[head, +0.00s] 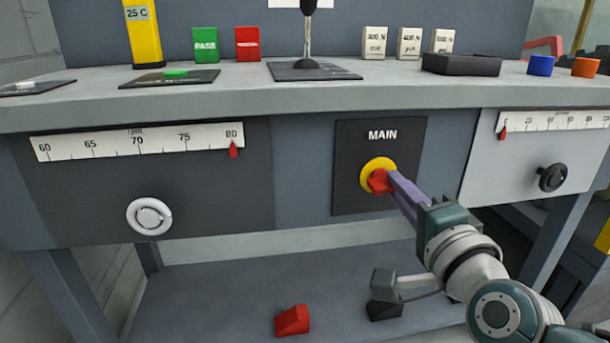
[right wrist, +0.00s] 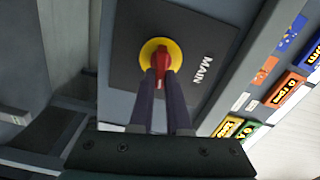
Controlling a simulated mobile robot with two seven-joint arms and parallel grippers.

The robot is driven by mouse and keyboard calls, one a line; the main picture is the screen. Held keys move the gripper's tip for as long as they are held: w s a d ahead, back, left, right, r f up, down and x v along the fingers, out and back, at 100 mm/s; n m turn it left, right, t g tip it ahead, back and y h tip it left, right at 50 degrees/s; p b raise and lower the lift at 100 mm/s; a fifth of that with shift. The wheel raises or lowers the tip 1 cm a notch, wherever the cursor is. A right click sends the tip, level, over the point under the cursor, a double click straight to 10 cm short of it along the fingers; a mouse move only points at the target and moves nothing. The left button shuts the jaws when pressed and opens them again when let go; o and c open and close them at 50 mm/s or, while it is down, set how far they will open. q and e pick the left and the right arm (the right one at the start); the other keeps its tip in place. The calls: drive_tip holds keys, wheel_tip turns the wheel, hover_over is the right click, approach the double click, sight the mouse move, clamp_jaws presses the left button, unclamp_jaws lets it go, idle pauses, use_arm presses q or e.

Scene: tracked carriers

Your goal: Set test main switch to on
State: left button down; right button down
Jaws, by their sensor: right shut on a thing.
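The main switch is a red handle (head: 378,181) on a yellow round base (head: 376,167), set in a black plate (head: 349,154) lettered MAIN. My right gripper (head: 388,182) reaches it from the lower right and is shut on the red handle. In the right wrist view the red handle (right wrist: 160,62) stands between the two fingertips of the gripper (right wrist: 161,77), in front of the yellow base (right wrist: 147,48). No on or off marks can be read. My left gripper is not in view.
A bench top (head: 200,101) juts out above the switch panel. Left of the switch are a scale (head: 110,142) and a white knob (head: 149,216); right is a black knob (head: 552,178). Below lie a red wedge-shaped thing (head: 292,320) and a black one (head: 384,309).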

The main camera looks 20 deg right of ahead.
drive_tip(key=shift+f+m, duration=0.1)
drive_tip(key=shift+m, duration=0.9)
drive_tip(key=c, duration=0.9)
unclamp_jaws()
drive_tip(key=p+v, duration=0.2)
drive_tip(key=v, duration=0.8)
